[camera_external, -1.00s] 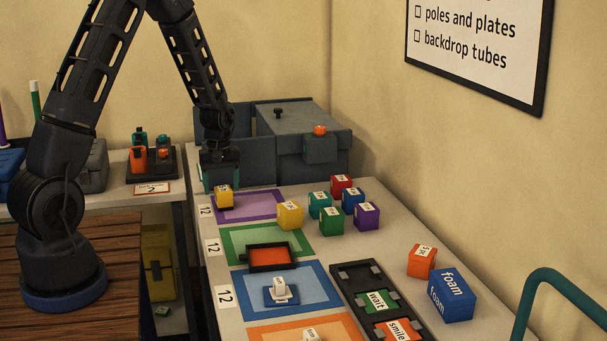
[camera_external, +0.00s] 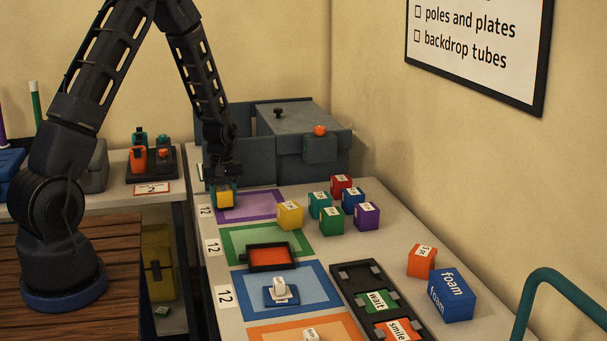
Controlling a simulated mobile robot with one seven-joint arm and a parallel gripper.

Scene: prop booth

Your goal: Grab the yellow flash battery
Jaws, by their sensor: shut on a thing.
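I cannot tell whether the block still touches the mat. A second yellow block (camera_external: 290,217) with a white label stands to the right, between the purple and green mats, apart from my gripper.
Teal, red, blue, green and purple blocks (camera_external: 320,204) cluster to the right. A grey lidded box (camera_external: 310,145) stands behind. A blue foam block (camera_external: 451,295) is at front right.

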